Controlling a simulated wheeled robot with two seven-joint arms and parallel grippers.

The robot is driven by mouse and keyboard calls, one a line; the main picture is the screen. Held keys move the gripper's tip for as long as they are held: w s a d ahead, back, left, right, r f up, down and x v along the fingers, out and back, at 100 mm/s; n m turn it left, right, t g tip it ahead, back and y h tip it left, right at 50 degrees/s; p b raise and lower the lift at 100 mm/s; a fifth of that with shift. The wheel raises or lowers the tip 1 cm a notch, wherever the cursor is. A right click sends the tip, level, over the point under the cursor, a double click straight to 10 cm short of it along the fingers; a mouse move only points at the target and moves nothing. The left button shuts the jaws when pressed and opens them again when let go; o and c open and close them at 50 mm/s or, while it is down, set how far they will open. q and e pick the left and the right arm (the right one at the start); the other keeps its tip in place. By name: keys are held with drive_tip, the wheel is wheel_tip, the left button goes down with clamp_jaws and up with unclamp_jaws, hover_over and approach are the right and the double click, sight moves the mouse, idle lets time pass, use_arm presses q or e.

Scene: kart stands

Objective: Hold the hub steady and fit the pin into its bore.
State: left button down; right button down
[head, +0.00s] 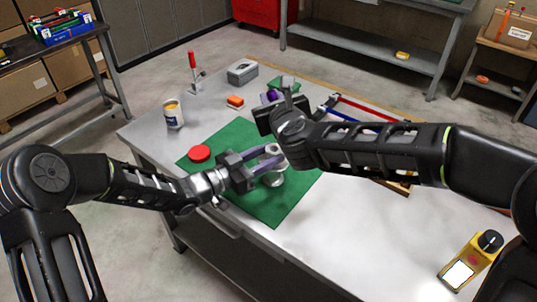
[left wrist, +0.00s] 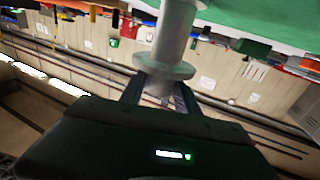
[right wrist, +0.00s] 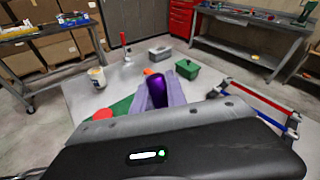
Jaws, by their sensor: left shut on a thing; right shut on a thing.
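The hub is a grey metal spool-like part with round flanges (head: 274,179). My left gripper (head: 270,155) is shut on it above the green mat (head: 275,213). In the left wrist view the hub (left wrist: 172,45) rises between the fingers (left wrist: 158,93). The pin is a shiny purple piece (head: 269,97). In the right wrist view the pin (right wrist: 157,91) is gripped between the fingers of my right gripper (right wrist: 160,95). The right gripper is farther back than the hub, and pin and hub are apart. The hub's bore cannot be made out.
Around the mat stand a red disc (head: 199,153), a can (head: 173,114), a red-handled clamp (head: 194,68), an orange block (head: 235,101), a grey box (head: 242,71) and a green box (right wrist: 187,69). A red-and-blue frame (head: 365,108) lies at the right. A yellow device (head: 470,262) sits near front right.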

idle(0.4)
drive_tip(key=shift+w+d+f, duration=0.15)
drive_tip(key=shift+d, duration=0.1)
drive_tip(key=w+d+f+y, duration=0.1)
drive_tip(key=w+d+f, duration=0.15)
drive_tip(key=f, duration=0.35)
drive_tip(key=w+d+f, duration=0.1)
drive_tip(key=d+f, duration=0.3)
drive_tip(key=f, duration=0.2)
drive_tip(key=s+a+r+n+g+y, duration=0.1)
drive_tip(key=s+a+r+n+y, duration=0.2)
drive_tip(key=a+r+y, duration=0.3)
drive_tip(key=shift+s+a+y, duration=0.8)
drive_tip(key=shift+a+y, duration=0.1)
drive_tip(key=shift+a, duration=0.05)
drive_tip(key=shift+f, duration=0.1)
drive_tip(key=shift+f, duration=2.6)
